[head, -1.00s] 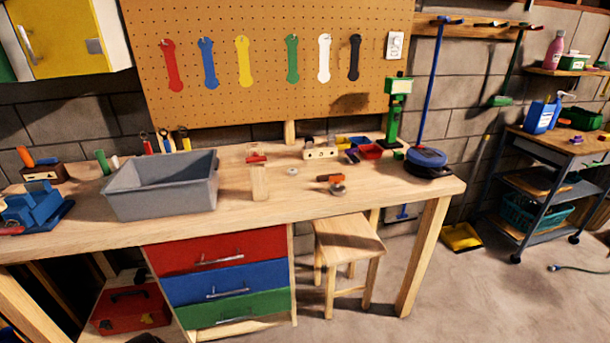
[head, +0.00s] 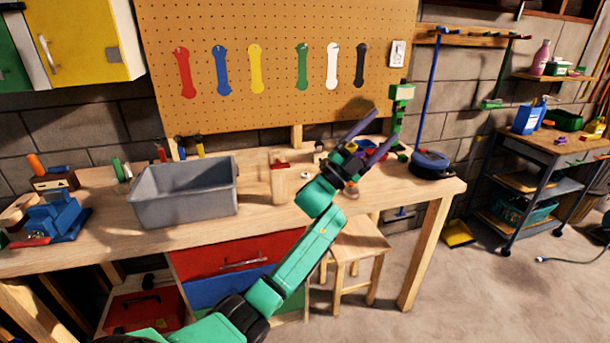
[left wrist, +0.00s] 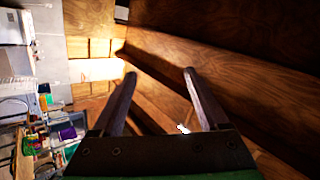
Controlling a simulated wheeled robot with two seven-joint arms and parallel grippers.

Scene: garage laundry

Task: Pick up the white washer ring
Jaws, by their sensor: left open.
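The white washer ring (head: 306,175) is a small pale disc on the wooden workbench, right of an upright wooden block and just left of my left wrist in the head view. It is partly crowded by the arm there. My left gripper (head: 385,122) is open and empty, with its two dark purple fingers pointing up and right, in front of the pegboard's lower right. In the left wrist view the open fingers (left wrist: 160,73) have nothing between them, and I cannot make out the ring there. My right gripper is not in view.
A grey bin (head: 185,208) stands on the workbench (head: 255,222) at left, beside a blue vise (head: 57,218). The wooden block (head: 279,185) stands between bin and ring. A blue round object (head: 430,165) sits at the right end. A stool (head: 357,245) stands below.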

